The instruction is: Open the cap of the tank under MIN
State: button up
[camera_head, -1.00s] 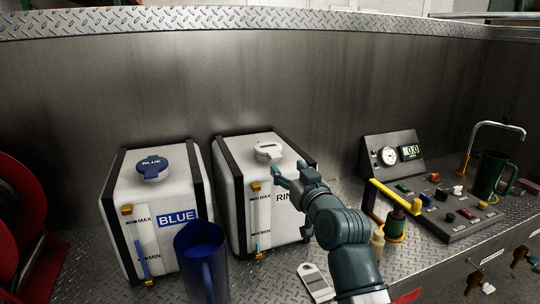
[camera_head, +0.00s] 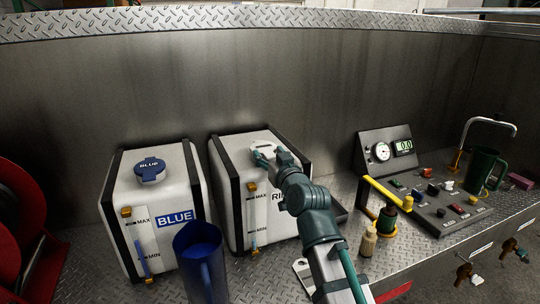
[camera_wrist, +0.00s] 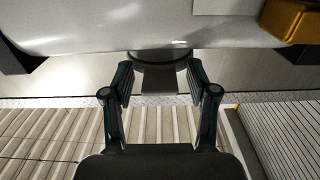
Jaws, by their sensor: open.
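A white tank with a blue cap (camera_head: 150,169) and a BLUE label stands at the left; call it the blue tank (camera_head: 172,190). To its right stands the rinse tank (camera_head: 240,158), its label partly hidden by my arm. The rinse level is unclear. My gripper (camera_head: 264,157) is open at the rinse cap. In the wrist view its fingers (camera_wrist: 160,86) flank the cap's handle (camera_wrist: 158,84); contact is unclear.
A blue jug (camera_head: 200,262) stands before the tanks. A red reel (camera_head: 18,225) is at the far left.

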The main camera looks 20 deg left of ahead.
jog(key=shift+d+r, duration=0.1)
jog(key=shift+r, duration=0.05)
grip_shut()
jog(key=shift+s, duration=0.1)
jog(key=shift+r, duration=0.25)
